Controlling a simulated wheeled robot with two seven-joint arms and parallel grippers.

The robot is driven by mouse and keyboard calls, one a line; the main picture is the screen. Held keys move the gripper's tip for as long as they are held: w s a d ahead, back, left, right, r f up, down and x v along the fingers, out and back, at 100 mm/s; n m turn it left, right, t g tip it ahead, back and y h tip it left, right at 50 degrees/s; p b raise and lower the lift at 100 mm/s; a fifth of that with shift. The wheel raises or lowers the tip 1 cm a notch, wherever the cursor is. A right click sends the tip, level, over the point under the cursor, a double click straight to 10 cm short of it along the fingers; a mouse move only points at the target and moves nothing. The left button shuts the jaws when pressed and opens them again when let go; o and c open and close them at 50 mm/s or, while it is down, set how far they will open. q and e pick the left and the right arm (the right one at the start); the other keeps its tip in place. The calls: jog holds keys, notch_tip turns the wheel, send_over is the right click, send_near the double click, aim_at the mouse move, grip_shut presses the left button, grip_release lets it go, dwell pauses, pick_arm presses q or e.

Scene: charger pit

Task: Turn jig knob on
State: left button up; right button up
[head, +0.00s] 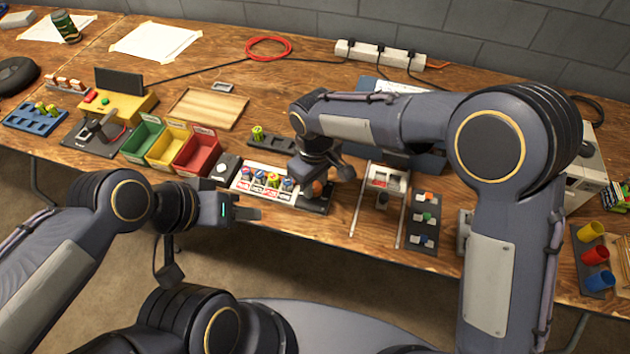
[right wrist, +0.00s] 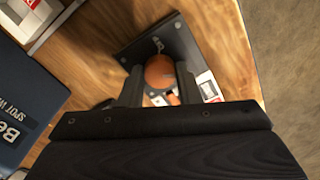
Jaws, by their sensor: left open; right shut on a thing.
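The jig (head: 240,187) is a long, low fixture at the table's front edge, with several battery cells standing in it. Its round orange-brown knob (head: 319,187) is at the right end. In the right wrist view the knob (right wrist: 160,70) sits between my two fingers on a dark plate with screws. My right gripper (head: 316,180) reaches down from above and is shut on the knob. The fingers also show in the wrist view (right wrist: 160,88). The gripper body hides part of the jig. My left gripper (head: 248,212) is open and empty, in front of the table edge.
Green, yellow and red bins (head: 196,152) stand left of the jig. A two-legged frame (head: 378,190) and a dark panel with coloured switches (head: 424,222) are on the right. A wooden tray (head: 208,108) lies behind. Bare tabletop shows at the back.

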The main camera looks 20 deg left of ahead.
aim_at(316, 186)
jog(key=m, duration=0.3)
jog(key=shift+m, duration=2)
jog(key=o, duration=1)
jog(key=shift+c, duration=0.2)
notch_tip(316, 186, up, 8)
jog(key=shift+f+p, duration=0.1)
jog(key=shift+p, duration=0.2)
